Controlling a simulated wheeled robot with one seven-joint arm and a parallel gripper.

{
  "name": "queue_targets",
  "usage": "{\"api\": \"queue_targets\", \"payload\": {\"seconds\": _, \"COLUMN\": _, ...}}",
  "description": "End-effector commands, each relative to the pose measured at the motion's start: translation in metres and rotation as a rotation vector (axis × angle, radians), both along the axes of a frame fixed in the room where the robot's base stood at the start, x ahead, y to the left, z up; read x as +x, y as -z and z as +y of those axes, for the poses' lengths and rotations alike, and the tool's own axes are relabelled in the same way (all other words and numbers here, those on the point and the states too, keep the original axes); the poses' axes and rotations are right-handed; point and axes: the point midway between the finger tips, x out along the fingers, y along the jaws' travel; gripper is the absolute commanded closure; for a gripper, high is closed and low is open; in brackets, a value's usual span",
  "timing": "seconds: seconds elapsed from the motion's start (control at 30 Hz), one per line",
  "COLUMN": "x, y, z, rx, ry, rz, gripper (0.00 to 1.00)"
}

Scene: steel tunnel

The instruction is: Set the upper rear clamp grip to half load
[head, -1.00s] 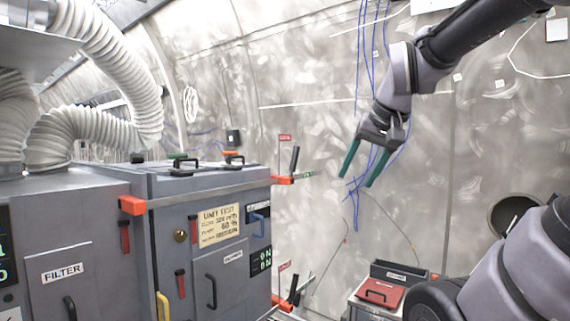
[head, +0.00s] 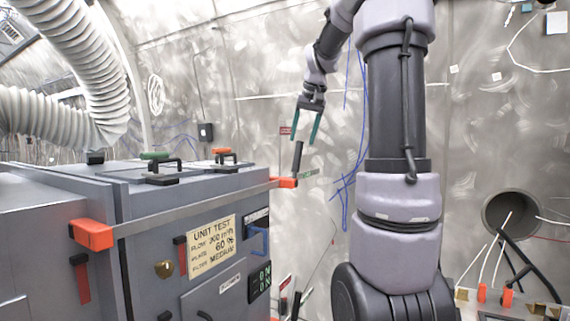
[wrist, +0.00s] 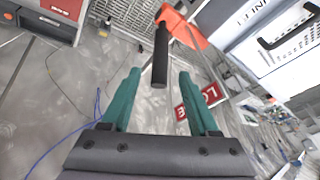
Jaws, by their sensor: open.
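The upper rear clamp is an orange bracket (head: 285,182) with a black grip (head: 298,157) at the far top corner of the grey unit. The grip stands nearly upright, leaning slightly. My gripper (head: 305,138) points down just above the grip, its green fingers apart and empty. In the wrist view, the black grip (wrist: 160,58) rises from the orange bracket (wrist: 188,27) with its end between the fingertips (wrist: 158,74). I cannot tell whether it is inside the jaws in depth; no contact shows. A small green scale strip (head: 310,174) sits beside the bracket.
A front orange clamp (head: 92,235) ends the strap. A red tag (wrist: 200,98) is beside the right finger. Blue wires (head: 346,190) hang on the wall. A lower rear clamp (head: 290,303) is partly cut off.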

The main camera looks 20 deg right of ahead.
Motion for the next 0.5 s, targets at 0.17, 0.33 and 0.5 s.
{"api": "queue_targets", "payload": {"seconds": 0.17, "x": 0.011, "y": 0.026, "z": 0.002, "rx": 0.002, "ry": 0.000, "rz": 0.005, "gripper": 0.39}}
{"api": "queue_targets", "payload": {"seconds": 0.33, "x": 0.025, "y": 0.056, "z": 0.003, "rx": 0.001, "ry": -0.001, "rz": 0.004, "gripper": 0.39}}
{"api": "queue_targets", "payload": {"seconds": 0.5, "x": 0.036, "y": 0.080, "z": 0.004, "rx": 0.002, "ry": -0.001, "rz": 0.002, "gripper": 0.39}}
